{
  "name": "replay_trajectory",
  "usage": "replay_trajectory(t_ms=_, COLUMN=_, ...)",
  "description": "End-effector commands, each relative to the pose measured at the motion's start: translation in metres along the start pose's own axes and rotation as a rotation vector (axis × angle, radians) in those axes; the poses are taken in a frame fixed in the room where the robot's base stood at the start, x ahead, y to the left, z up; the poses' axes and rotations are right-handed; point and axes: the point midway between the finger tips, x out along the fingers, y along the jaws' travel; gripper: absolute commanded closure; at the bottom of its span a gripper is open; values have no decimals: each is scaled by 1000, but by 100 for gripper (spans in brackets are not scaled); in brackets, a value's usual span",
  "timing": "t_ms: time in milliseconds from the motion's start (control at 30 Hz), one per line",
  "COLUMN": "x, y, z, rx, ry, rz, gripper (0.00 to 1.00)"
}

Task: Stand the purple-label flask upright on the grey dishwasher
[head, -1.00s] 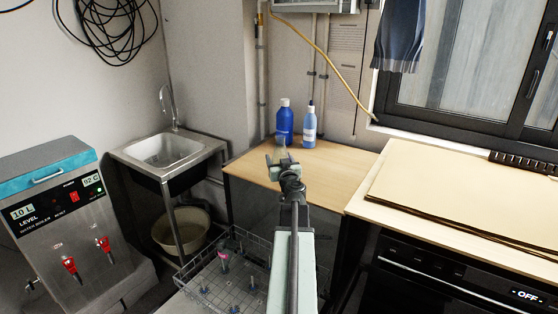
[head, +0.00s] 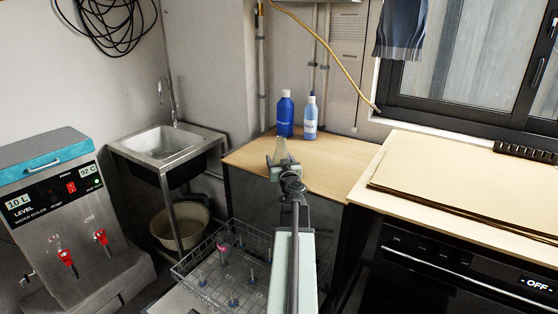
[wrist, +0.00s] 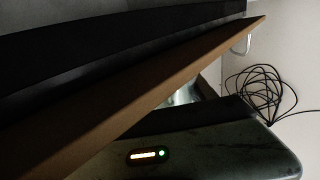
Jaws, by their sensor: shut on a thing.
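My gripper (head: 282,161), seen from behind in the head view, is shut on a small pale, see-through, flask-like thing (head: 281,149). It sticks up above the jaws; no purple label shows on it from here. They appear in front of or over the wooden worktop (head: 325,172); the height above it is hard to tell. The grey dishwasher (head: 255,207) seems to be under that worktop, with its wire rack (head: 205,257) pulled out. A pink-purple thing (head: 224,249) stands in the rack among several blue-tipped pegs. The wrist view shows neither jaws nor flask.
A dark blue bottle (head: 285,115) and a light blue bottle (head: 310,118) stand at the back of the worktop. A sink (head: 165,142) and water boiler (head: 55,215) are left, an oven (head: 450,270) right. The wrist view shows a wooden edge (wrist: 150,92) and a lit panel (wrist: 147,155).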

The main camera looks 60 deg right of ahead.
Motion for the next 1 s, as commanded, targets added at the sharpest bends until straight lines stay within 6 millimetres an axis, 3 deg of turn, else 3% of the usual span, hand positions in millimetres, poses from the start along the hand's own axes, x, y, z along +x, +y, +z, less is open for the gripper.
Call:
replay_trajectory(t_ms=200, x=0, y=0, z=4, rx=0, ry=0, rz=0, gripper=88)
replay_trajectory(t_ms=233, x=0, y=0, z=4, rx=0, ry=0, rz=0, gripper=30)
replay_trajectory(t_ms=300, x=0, y=0, z=3, rx=0, ry=0, rz=0, gripper=11)
replay_trajectory(t_ms=733, x=-7, y=0, z=3, rx=0, ry=0, rz=0, gripper=10)
replay_trajectory(t_ms=1000, x=-57, y=-2, z=4, rx=0, ry=0, rz=0, gripper=10)
